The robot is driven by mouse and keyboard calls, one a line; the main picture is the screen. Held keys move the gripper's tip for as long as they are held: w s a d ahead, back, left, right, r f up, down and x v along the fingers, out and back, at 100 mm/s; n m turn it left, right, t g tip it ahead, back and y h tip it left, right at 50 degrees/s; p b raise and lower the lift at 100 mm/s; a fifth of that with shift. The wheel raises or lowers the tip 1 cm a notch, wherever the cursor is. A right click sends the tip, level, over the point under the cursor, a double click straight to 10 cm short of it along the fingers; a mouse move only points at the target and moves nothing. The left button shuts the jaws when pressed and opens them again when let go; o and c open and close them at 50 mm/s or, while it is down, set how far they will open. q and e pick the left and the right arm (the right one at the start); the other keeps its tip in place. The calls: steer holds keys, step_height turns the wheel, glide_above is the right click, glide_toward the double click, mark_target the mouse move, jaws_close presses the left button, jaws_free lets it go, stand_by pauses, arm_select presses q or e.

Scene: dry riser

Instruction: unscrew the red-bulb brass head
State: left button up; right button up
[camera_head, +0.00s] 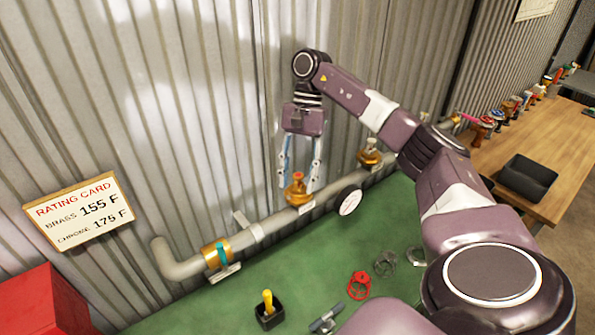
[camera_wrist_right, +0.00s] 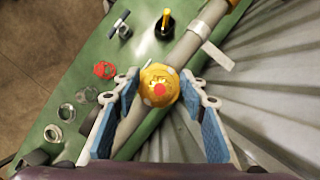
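The brass head with a red bulb (camera_head: 298,188) stands upright on the grey pipe, below my right gripper. In the right wrist view the brass head (camera_wrist_right: 159,86) shows from above with the red bulb at its centre. My right gripper (camera_head: 301,172) points down and its two blue-padded fingers are open, one on each side of the head. The same gripper (camera_wrist_right: 166,102) shows in the wrist view with gaps to the head, so it holds nothing. A second brass head (camera_head: 370,156) stands farther right on the pipe. My left gripper is not in view.
The pipe (camera_head: 270,225) runs along the corrugated wall above a green bench (camera_head: 200,312). A rating card (camera_head: 80,211) hangs left. A red box (camera_head: 45,302) stands lower left. A black holder (camera_head: 269,312), red ring (camera_head: 358,285) and grey rings (camera_head: 386,262) occupy the bench.

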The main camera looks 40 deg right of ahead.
steer(key=m, duration=0.1)
steer(key=m+t+b, duration=0.1)
steer(key=m, duration=0.1)
steer(key=shift+f+m+b, duration=0.2)
steer(key=shift+m+b, duration=0.1)
steer(key=shift+r+m+t+y+b, duration=0.25)
steer(key=shift+m+t, duration=0.35)
steer(key=shift+m, duration=0.3)
steer(key=shift+w+f+m+b, duration=0.15)
steer(key=shift+f+m+b, duration=0.1)
steer(key=shift+m+b, duration=0.4)
steer(key=shift+m+t+b, duration=0.65)
steer(key=shift+m+t, duration=0.05)
steer(key=shift+m, duration=0.55)
steer(key=shift+r+m+t+b, duration=0.2)
steer(key=shift+m+t+b, duration=0.2)
steer(key=shift+m, duration=0.6)
steer(key=shift+w+f+m+t+h+b, duration=0.1)
steer(key=shift+f+m+t+h+b, duration=0.15)
steer(key=shift+m+h+b, duration=0.7)
steer(key=shift+r+m+t, duration=0.15)
steer(key=shift+m+t, duration=0.2)
steer(key=shift+m, duration=0.9)
steer(key=shift+r+m, duration=0.15)
steer(key=shift+m, duration=0.55)
